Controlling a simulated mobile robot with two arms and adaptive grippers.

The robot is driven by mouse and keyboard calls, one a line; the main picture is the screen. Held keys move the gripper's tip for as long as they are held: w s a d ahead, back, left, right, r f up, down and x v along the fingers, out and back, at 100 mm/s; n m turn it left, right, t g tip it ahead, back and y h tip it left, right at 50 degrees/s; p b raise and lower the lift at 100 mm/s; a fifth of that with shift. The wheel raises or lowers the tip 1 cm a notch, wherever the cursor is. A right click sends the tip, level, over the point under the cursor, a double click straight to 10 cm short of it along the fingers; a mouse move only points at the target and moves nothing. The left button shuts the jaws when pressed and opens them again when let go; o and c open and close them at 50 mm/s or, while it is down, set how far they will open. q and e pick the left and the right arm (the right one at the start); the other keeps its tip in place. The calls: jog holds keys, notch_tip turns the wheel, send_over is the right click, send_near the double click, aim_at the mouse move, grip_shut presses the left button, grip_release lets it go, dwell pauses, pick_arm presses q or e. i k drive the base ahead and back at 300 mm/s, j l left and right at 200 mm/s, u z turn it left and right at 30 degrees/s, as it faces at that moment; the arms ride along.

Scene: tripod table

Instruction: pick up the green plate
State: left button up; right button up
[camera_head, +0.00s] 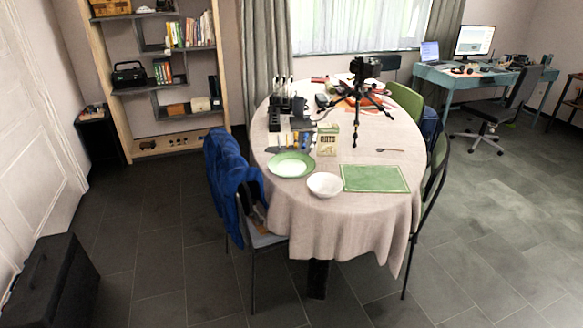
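The green plate (291,165) lies flat on the cloth-covered oval table (293,217), near its front left edge. It has a green rim and a pale centre, and it looks empty. A white bowl (324,185) sits just to its right and nearer to me. Neither of my grippers shows in the head view.
A green placemat (375,178) and an oats packet (327,139) are right of the plate. A black tripod (362,95) stands farther back. A chair with a blue jacket (228,174) borders the table's left side. A black case (52,284) stands front left. The front floor is open.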

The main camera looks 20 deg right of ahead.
aim_at(290, 164)
jog(key=i+z, duration=0.1)
jog(key=z, duration=0.6)
jog(key=i+j+z, duration=0.6)
jog(key=j+z, duration=0.15)
jog(key=j, duration=0.2)
jog(key=i+j+z, duration=0.15)
jog(key=j+z, duration=0.15)
